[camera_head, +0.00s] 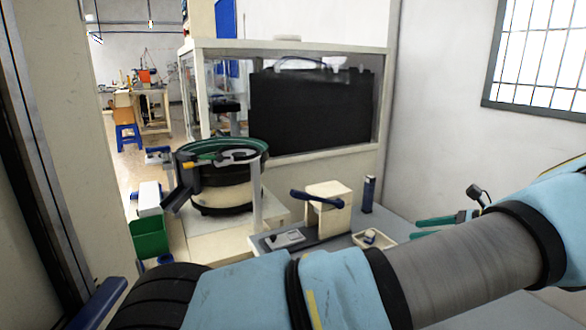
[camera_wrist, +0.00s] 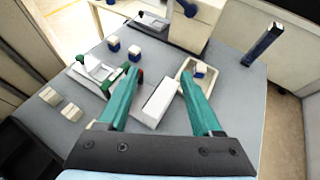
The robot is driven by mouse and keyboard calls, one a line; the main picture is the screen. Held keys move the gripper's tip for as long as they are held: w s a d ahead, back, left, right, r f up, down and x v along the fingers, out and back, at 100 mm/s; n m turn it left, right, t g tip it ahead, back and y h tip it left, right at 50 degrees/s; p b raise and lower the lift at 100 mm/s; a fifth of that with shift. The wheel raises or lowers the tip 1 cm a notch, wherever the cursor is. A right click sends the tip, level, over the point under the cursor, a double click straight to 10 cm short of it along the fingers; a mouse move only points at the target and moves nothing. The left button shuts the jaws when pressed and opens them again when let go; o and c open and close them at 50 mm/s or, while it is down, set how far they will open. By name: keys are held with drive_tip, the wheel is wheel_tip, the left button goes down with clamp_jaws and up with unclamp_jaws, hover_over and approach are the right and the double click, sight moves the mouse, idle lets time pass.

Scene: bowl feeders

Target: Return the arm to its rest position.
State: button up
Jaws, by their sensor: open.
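My gripper (camera_wrist: 158,76) shows in the wrist view with its two green fingers spread apart and nothing held between them. It hangs above a grey tabletop (camera_wrist: 225,95). In the head view my gripper (camera_head: 428,228) is at the right, where its green fingers show above the table. My light-blue arm with a grey section crosses the bottom and right of the head view, reaching out over the table and hiding part of it.
A shallow tray (camera_wrist: 184,66) holds a blue-and-white part. A white block (camera_wrist: 160,101), a white fixture (camera_wrist: 88,67) and small parts (camera_wrist: 113,43) lie nearby. A dark blue upright object (camera_head: 369,194), a lever press (camera_head: 329,208) and a bowl feeder (camera_head: 220,172) stand beyond.

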drive_tip(key=w+a+f+n+g+h+b, duration=0.15)
drive_tip(key=a+n+g, duration=0.3)
drive_tip(key=a, duration=0.65)
drive_tip(key=w+a+f+n+g+h, duration=0.1)
drive_tip(key=w+a+n+g+h, duration=0.3)
drive_tip(key=a, duration=0.7)
drive_tip(key=s+a+r+n+t+h+b, duration=0.2)
drive_tip(key=s+a+n+h, duration=0.3)
drive_tip(key=s+a+n, duration=1)
drive_tip(key=shift+s+a+r+b, duration=0.45)
drive_tip(key=shift+s+a, duration=0.25)
drive_tip(key=shift+a, duration=0.55)
drive_tip(key=shift+t, duration=0.25)
